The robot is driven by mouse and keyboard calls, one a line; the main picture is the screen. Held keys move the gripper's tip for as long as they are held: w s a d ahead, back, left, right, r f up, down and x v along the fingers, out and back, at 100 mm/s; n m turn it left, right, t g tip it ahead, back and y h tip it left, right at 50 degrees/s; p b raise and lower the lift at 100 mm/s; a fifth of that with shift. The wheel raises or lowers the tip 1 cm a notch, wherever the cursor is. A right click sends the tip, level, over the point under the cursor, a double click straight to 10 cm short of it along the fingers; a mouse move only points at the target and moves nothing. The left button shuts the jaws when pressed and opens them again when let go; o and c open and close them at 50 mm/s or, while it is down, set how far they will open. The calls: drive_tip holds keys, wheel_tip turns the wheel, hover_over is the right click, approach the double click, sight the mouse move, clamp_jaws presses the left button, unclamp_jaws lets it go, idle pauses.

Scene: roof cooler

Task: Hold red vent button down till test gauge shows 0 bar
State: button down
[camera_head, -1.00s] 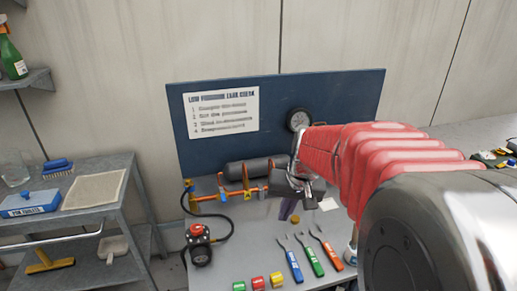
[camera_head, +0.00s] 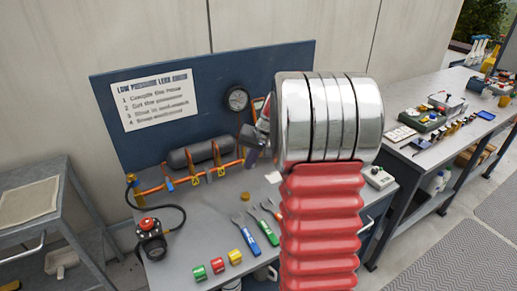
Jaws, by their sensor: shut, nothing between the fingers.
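The red button (camera_head: 148,223) sits on top of a small dark valve unit (camera_head: 152,247) at the left front of the bench. A black hose runs from the unit toward the pipe assembly. A round gauge (camera_head: 237,98) with a dark rim is on the blue backboard (camera_head: 215,75); its reading is too small to tell. My gripper (camera_head: 249,139) is partly hidden behind my arm's metal joint. It is shut and empty, in front of the backboard below and right of the gauge, well away from the button.
A dark cylinder (camera_head: 200,152) and orange pipe (camera_head: 222,168) lie along the backboard. Several coloured-handled tools (camera_head: 262,230) and coloured blocks (camera_head: 217,265) lie at the front. A grey cart (camera_head: 30,222) stands left, another cluttered bench (camera_head: 425,155) right.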

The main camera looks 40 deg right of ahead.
drive_tip(key=w+d+f+m+t, duration=0.2)
drive_tip(key=w+d, duration=0.6)
drive_tip(key=d, duration=0.3)
drive_tip(key=w+d+r+n+t+h, duration=0.1)
drive_tip(key=w+d+r+t, duration=0.1)
drive_tip(key=w+d+r, duration=0.2)
wheel_tip(320, 180, up, 2)
drive_tip(key=shift+w+d+t+h, duration=0.25)
drive_tip(key=shift+w+t+h, duration=0.05)
drive_tip(key=shift+w, duration=0.35)
drive_tip(key=shift+f, duration=0.1)
wheel_tip(320, 180, down, 9)
idle(1.9)
drive_tip(key=shift+f, duration=0.2)
drive_tip(key=shift+s+f, duration=0.1)
drive_tip(key=shift+f, duration=0.5)
idle(2.5)
